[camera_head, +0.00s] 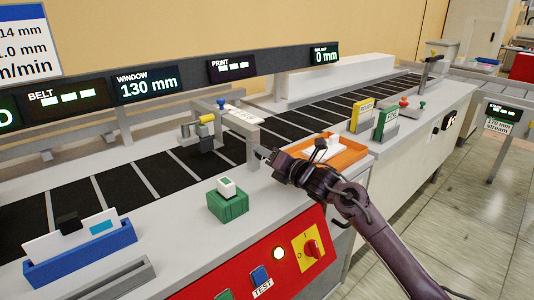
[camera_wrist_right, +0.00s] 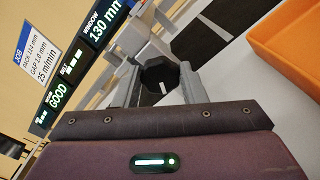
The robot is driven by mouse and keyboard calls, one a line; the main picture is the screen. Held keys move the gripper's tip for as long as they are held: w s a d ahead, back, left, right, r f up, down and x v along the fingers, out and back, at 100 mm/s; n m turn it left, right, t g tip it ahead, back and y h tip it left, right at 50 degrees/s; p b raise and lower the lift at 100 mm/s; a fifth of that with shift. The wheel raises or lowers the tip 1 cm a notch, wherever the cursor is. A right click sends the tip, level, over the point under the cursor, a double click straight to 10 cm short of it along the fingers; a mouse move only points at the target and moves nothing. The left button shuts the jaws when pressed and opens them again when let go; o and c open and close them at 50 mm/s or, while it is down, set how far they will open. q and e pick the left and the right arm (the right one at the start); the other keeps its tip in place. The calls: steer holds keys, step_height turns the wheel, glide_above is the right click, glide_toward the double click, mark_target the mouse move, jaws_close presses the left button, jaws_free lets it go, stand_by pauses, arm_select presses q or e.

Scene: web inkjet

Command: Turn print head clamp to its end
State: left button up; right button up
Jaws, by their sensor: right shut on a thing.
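A black faceted knob (camera_wrist_right: 159,74) with a white line on its face, which looks like the print head clamp, sits between the fingers of my right gripper in the wrist view. My right gripper (camera_wrist_right: 160,86) is shut on it, one finger on each side. In the head view my right gripper (camera_head: 264,154) is at the near post of the grey print head bracket (camera_head: 252,142), and the knob cannot be made out there. The bracket spans the belt and carries a yellow cylinder (camera_head: 206,118) and a blue knob (camera_head: 221,103). My left gripper is not in view.
An orange tray (camera_head: 350,155) with white pieces lies right beside my right wrist. A green block (camera_head: 228,205) with a white top stands near left of the gripper. A red panel (camera_head: 262,262) is below. Displays show WINDOW 130 mm (camera_head: 147,84) and 0 mm (camera_head: 325,54).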

steer(key=shift+m, duration=0.5)
steer(key=o, duration=1)
steer(key=v, duration=0.6)
steer(key=shift+s+d+f, duration=0.1)
steer(key=shift+s+d, duration=0.1)
steer(key=shift+d, duration=0.1)
steer(key=shift+s+d, duration=0.3)
steer(key=shift+s, duration=0.2)
